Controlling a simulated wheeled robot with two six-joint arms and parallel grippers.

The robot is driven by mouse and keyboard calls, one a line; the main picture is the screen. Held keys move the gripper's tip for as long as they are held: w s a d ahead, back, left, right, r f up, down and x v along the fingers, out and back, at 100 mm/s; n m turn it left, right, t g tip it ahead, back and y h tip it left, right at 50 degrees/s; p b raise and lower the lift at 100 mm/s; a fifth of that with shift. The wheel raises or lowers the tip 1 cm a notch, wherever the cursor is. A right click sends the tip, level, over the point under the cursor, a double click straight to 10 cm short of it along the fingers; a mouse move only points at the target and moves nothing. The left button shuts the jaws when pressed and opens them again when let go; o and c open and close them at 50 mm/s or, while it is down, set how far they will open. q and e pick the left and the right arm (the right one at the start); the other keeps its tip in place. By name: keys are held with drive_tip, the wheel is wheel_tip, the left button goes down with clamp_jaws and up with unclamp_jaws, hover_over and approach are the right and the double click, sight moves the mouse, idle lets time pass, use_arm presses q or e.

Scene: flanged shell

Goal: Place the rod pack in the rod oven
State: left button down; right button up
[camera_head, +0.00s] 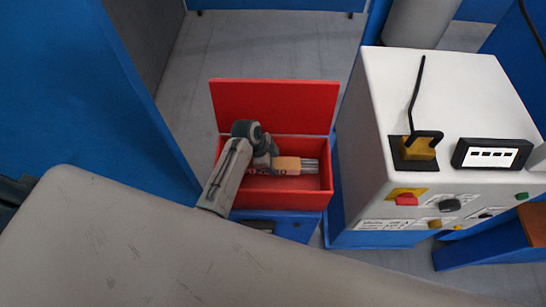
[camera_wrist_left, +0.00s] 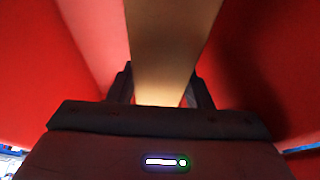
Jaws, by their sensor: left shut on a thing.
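The rod pack (camera_head: 287,165) is a tan-orange block with grey rods sticking out at its right end. It lies across the inside of an open red box (camera_head: 290,201), apparently the rod oven, whose red lid (camera_head: 275,104) stands raised at the back. My left gripper (camera_head: 271,162) reaches into the box from the left and is shut on the pack's left end. In the left wrist view the tan pack (camera_wrist_left: 172,45) sits between the dark fingers, with red walls on both sides. I cannot tell whether the pack touches the box floor. My right gripper is not seen.
The red box stands on a blue base (camera_head: 297,228). A white machine cabinet (camera_head: 440,85) with knobs and a cable stands close on its right. A blue panel (camera_head: 75,90) rises on the left. Grey floor (camera_head: 265,45) lies clear behind.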

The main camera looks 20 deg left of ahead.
use_arm(q)
wheel_tip(320, 180, down, 4)
drive_tip(key=shift+w+r, duration=0.1)
drive_tip(key=shift+r, duration=0.1)
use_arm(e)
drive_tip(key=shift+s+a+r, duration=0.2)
use_arm(q)
drive_tip(key=shift+f, duration=0.1)
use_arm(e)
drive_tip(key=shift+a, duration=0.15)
use_arm(q)
drive_tip(key=c, duration=0.7)
unclamp_jaws()
drive_tip(key=shift+f, duration=0.1)
